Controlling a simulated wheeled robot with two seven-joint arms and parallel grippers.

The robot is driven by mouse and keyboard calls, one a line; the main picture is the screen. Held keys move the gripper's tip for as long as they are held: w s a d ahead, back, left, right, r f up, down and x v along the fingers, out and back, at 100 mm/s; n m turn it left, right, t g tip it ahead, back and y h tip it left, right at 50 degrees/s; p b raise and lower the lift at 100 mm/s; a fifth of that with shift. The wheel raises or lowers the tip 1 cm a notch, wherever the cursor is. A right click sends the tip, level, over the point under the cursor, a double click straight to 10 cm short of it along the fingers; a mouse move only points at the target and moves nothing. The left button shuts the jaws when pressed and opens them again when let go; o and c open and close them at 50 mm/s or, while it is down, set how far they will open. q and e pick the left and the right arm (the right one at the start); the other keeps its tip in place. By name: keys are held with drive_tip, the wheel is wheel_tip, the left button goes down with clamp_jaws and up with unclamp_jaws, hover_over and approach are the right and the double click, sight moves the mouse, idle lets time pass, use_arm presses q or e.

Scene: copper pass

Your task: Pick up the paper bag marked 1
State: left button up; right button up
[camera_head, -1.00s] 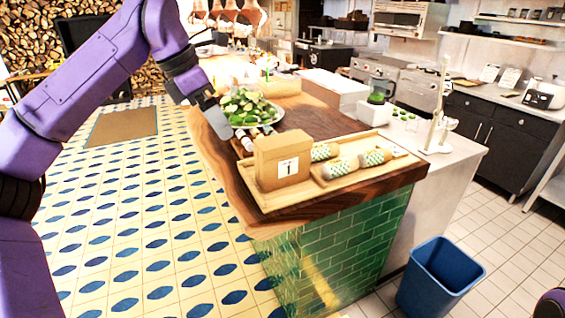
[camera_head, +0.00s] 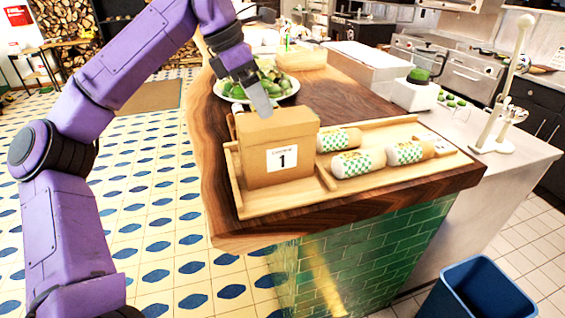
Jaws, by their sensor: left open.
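The paper bag marked 1 (camera_head: 272,150) is a brown, boxy bag with a white label. It stands upright in the left part of a wooden tray (camera_head: 300,200) at the near end of the counter. My left gripper (camera_head: 262,108) points down at the bag's top edge, in front of the bowl in the picture. It is open and holds nothing that I can see. I cannot tell whether its fingers touch the bag. My right gripper is out of view.
Several wrapped rolls (camera_head: 358,162) lie in the tray, right of the bag. A bowl of green produce (camera_head: 290,86) sits behind it. A white stand (camera_head: 500,100) and a blender base (camera_head: 415,95) are to the right. A blue bin (camera_head: 480,290) stands on the floor.

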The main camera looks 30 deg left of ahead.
sight(270, 119)
use_arm(q)
drive_tip(key=x, duration=0.4)
drive_tip(key=p+x, duration=0.1)
drive_tip(key=x, duration=0.4)
drive_tip(key=shift+w+d+f, duration=0.1)
drive_tip(key=shift+d, duration=0.2)
drive_tip(key=shift+w+f, duration=0.1)
drive_tip(key=shift+f, duration=0.1)
drive_tip(key=shift+f, duration=0.2)
